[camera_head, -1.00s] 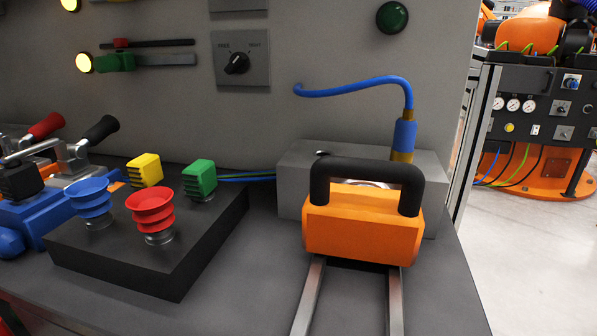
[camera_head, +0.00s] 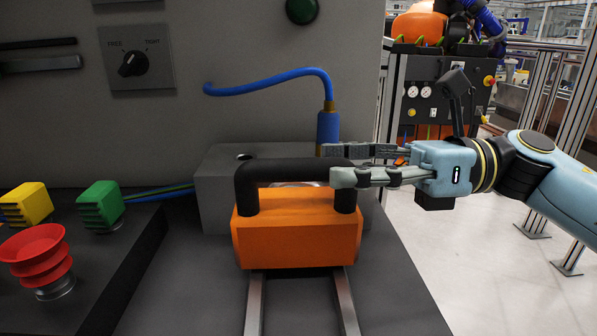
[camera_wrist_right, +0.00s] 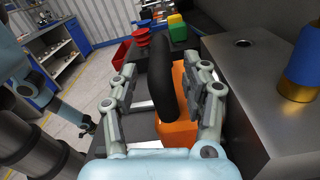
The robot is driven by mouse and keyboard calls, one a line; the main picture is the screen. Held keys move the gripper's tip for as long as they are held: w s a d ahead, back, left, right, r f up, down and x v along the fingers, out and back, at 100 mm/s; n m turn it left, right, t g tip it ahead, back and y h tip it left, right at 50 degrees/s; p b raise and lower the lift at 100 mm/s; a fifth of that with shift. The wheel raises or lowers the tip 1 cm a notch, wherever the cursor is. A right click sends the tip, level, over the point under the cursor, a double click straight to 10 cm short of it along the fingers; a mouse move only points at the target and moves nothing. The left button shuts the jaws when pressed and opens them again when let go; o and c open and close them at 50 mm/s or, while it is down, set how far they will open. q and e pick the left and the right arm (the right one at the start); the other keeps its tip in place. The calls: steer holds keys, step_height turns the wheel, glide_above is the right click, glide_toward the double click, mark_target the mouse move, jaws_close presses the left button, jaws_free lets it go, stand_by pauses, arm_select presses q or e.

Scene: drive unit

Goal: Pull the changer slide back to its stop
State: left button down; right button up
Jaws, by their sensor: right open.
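The changer slide is an orange block (camera_head: 297,238) with a black bar handle (camera_head: 270,172), sitting on two metal rails (camera_head: 346,302) close against a grey housing (camera_head: 213,192). My right gripper (camera_head: 330,164) comes in from the right at handle height. It is open, with its fingers at the right end of the handle. In the wrist view the handle (camera_wrist_right: 160,75) runs between the two spread fingers, with the orange block (camera_wrist_right: 178,130) below; contact is not clear. What seems to be my left arm shows at the wrist view's left, its gripper small and unclear.
A blue cable and connector (camera_head: 328,132) rise from the housing behind the handle. The rails in front of the slide are clear.

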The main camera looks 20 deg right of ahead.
mark_target(266, 172)
steer(key=shift+x, duration=2.55)
steer(key=shift+c, duration=0.4)
jaws_close()
